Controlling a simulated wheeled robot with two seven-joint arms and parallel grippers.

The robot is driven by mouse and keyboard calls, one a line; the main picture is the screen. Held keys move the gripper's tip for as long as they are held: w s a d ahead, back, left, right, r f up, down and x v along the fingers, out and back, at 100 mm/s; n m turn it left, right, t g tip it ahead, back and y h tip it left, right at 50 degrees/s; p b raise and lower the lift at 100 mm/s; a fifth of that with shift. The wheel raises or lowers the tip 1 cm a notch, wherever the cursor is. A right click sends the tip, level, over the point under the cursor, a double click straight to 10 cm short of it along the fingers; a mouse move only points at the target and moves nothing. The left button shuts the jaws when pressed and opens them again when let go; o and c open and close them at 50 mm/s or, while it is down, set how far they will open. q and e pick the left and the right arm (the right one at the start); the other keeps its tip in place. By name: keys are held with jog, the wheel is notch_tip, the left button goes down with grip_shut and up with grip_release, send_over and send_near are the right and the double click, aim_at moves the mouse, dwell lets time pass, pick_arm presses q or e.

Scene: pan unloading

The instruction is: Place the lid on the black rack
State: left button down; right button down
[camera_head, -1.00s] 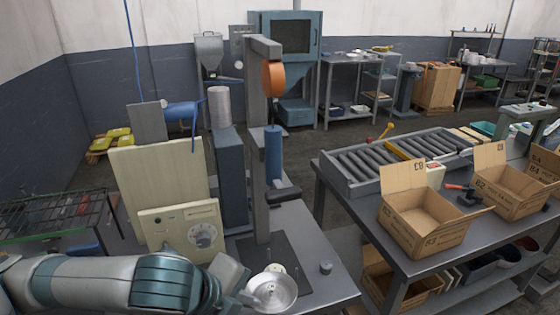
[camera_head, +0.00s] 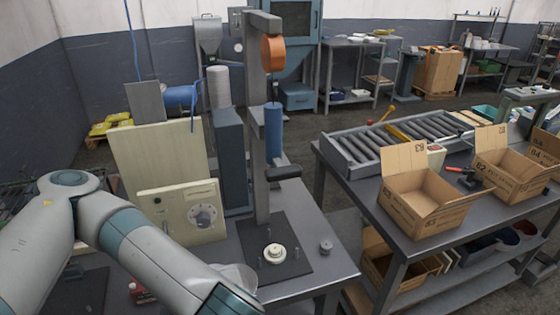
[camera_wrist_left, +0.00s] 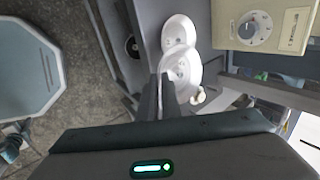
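The pale metal lid (camera_head: 238,274) shows only as a rim behind my left forearm in the head view. In the left wrist view the lid (camera_wrist_left: 186,72) is a round, light disc at the tips of my left gripper (camera_wrist_left: 166,92). The fingers look closed on its near edge; my arm hides this grip in the head view. The black rack (camera_head: 14,197) is a wire frame at the far left of the head view, mostly hidden behind my left arm. My right gripper is in neither view.
A press column stands over a dark plate with a cream round fixture (camera_head: 275,253). A cream control box (camera_head: 185,213) with a dial stands left of it. A small grey knob (camera_head: 326,247) sits on the table. Cardboard boxes (camera_head: 425,205) and a roller conveyor (camera_head: 400,145) are at the right.

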pick_arm(q)
jog(key=w+a+r+n+g+y+b, duration=0.1)
jog(key=a+n+g+y, duration=0.4)
jog(key=a+n, duration=0.6)
jog(key=n+g, duration=0.1)
jog(key=n, duration=0.3)
jog(key=shift+w+g, duration=0.2)
jog(key=shift+g, duration=0.1)
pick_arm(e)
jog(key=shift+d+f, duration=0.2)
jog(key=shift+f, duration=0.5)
pick_arm(q)
jog(key=shift+d, duration=0.1)
